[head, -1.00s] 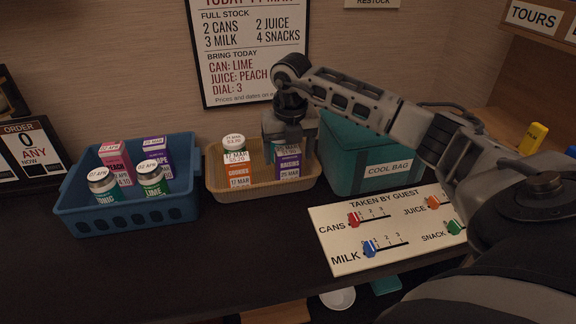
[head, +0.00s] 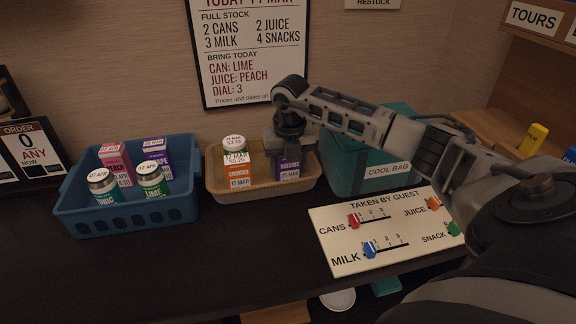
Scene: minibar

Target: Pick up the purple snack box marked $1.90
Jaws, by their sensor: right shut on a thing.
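A purple raisins box (head: 289,167) with a white date label reading 25 MAR stands in the right part of the tan basket (head: 222,188). My right gripper (head: 288,150) points down over it and is shut on it; the gripper hides the box's top and any price there. My left gripper is not in view.
In the tan basket, an orange box (head: 238,176) and a white-capped bottle (head: 234,144) stand left of the gripper. The teal cool bag (head: 360,172) is close on the right. The counter in front is clear, left of the white counting board (head: 345,262).

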